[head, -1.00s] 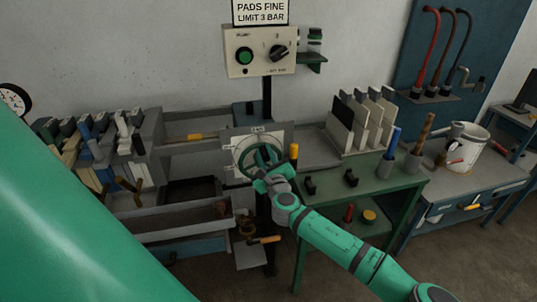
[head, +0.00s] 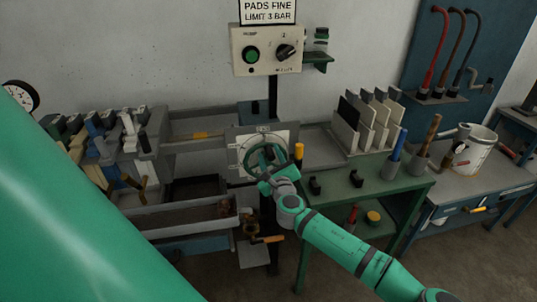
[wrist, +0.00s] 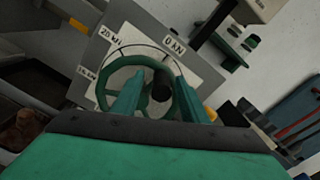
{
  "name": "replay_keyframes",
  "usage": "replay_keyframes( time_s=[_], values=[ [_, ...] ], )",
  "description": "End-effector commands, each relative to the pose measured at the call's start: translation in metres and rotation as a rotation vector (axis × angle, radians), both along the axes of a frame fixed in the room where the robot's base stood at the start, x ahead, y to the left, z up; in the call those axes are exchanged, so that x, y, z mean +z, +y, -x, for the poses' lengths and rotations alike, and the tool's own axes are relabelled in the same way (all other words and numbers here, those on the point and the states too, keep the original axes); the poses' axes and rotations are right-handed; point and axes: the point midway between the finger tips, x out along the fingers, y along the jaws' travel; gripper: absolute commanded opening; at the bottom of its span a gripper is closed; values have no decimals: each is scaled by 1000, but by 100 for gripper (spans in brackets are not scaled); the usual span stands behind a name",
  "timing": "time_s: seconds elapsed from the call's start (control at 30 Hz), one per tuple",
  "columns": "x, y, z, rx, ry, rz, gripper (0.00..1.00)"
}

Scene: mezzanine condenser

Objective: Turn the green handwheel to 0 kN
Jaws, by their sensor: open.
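A dark round knob (wrist: 162,91) shows at the wheel between my fingers. My gripper (head: 268,174) is at the front of the wheel. In the wrist view my gripper (wrist: 157,80) has its two teal fingers apart, one on each side of the knob. I cannot tell whether they touch it.
A panel (head: 267,48) with a green button and black selector stands above the wheel. A yellow-topped post (head: 299,151) is close to its right. A green table (head: 385,185) stands to the right, grey trays (head: 180,216) to the left.

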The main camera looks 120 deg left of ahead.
Motion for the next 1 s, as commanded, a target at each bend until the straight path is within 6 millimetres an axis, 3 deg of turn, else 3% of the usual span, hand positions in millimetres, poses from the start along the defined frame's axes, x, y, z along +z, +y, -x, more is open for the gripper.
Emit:
replay_keyframes(
  time_s=[0.5, 1.0],
  values=[
    [0, -65, -57, 3, 0, 1, 40],
    [-1, -74, -64, 4, 0, 1, 40]
  ],
)
